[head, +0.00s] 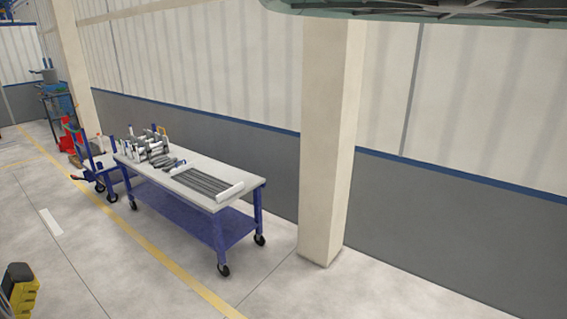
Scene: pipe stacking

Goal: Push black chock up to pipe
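Several grey pipes (200,182) lie side by side on a wheeled table (215,162) with a pale top and blue legs. A white cylindrical piece (229,192) lies across their right end. A group of grey and white parts (148,145) stands at the table's far left end. Small dark pieces (171,165) lie between this group and the pipes. They are too small to tell whether one is the black chock. My gripper is not in view.
A beige pillar (329,140) stands right of the table. A blue cart (97,167) with red items stands beyond the table's left end. A yellow and black object (19,290) cuts into the lower left corner. The floor in front of the table is open.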

